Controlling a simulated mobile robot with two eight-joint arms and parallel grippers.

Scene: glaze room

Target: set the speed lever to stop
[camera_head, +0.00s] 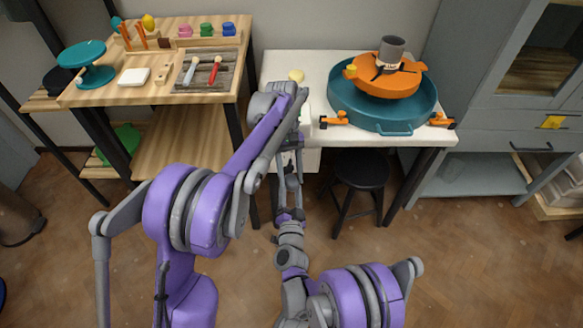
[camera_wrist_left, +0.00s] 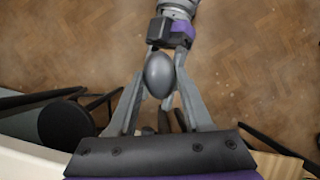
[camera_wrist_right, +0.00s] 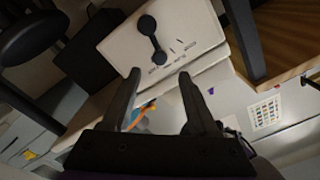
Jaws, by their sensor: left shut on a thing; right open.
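The speed lever (camera_wrist_right: 153,40) shows in the right wrist view as a dark bar with a round end at each tip. It lies on the front of a white box (camera_wrist_right: 192,22), with small marks and labels too small to read. My right gripper (camera_wrist_right: 160,73) is open and empty, its fingertips apart beside the labelled edge of the box. My left gripper (camera_wrist_left: 166,58) is shut on a smooth grey egg-shaped thing (camera_wrist_left: 158,75), over the floor. In the head view my arms hide the lever.
A dark stool (camera_head: 361,171) is below. A wooden bench (camera_head: 112,97) with tools stands left. Floor in front is clear.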

